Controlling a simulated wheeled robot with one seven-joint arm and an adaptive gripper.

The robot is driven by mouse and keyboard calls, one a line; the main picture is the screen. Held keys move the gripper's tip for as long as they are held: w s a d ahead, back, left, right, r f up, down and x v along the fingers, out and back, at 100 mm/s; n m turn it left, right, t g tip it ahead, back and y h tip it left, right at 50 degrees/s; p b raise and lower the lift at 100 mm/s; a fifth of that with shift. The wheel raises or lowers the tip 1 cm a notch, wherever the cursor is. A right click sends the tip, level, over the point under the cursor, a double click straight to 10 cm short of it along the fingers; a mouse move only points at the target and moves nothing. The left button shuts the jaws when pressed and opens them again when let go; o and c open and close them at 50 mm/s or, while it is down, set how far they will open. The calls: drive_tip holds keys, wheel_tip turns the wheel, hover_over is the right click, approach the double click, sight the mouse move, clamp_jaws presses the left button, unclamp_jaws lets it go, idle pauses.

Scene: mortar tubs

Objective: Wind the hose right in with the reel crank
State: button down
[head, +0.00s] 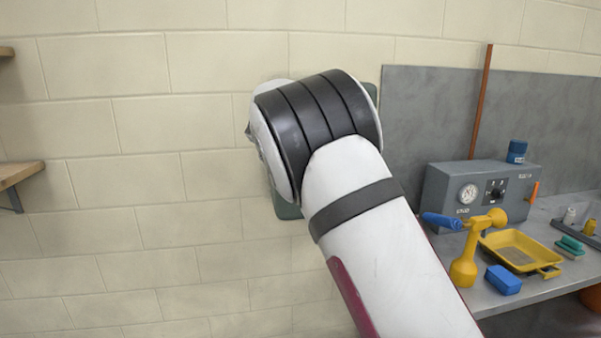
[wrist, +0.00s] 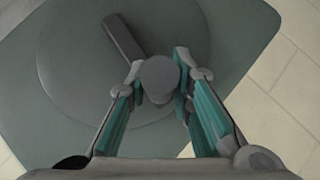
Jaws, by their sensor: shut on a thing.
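In the wrist view, the reel (wrist: 75,65) is a grey-green round disc on a plate of the same colour fixed to the wall. A dark crank arm (wrist: 122,36) runs across the disc, and a grey round crank knob (wrist: 159,76) sits at its lower end. My gripper (wrist: 158,90) has its teal-padded fingers on both sides of the knob and is shut on it. In the head view my arm hides the gripper and most of the reel; only edges of the green plate (head: 286,208) show. I see no hose in either view.
To the right is a grey bench (head: 540,235) with a grey control box (head: 478,192), a yellow tray (head: 520,250), a blue sponge-like block (head: 503,280) and a yellow tool with a blue handle (head: 464,268). A wooden shelf (head: 18,174) is at the left. The wall between is bare.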

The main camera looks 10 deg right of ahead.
drive_tip(key=d+r+m+y+b, duration=0.4)
drive_tip(key=d+r+m+y, duration=0.2)
drive_tip(key=d+r+y, duration=0.2)
drive_tip(key=shift+d+y, duration=1)
drive_tip(key=shift+y, duration=0.4)
drive_tip(key=c, duration=1.4)
unclamp_jaws()
drive_tip(key=shift+d+f, duration=0.1)
drive_tip(key=v, duration=1.2)
drive_tip(key=shift+w, duration=0.15)
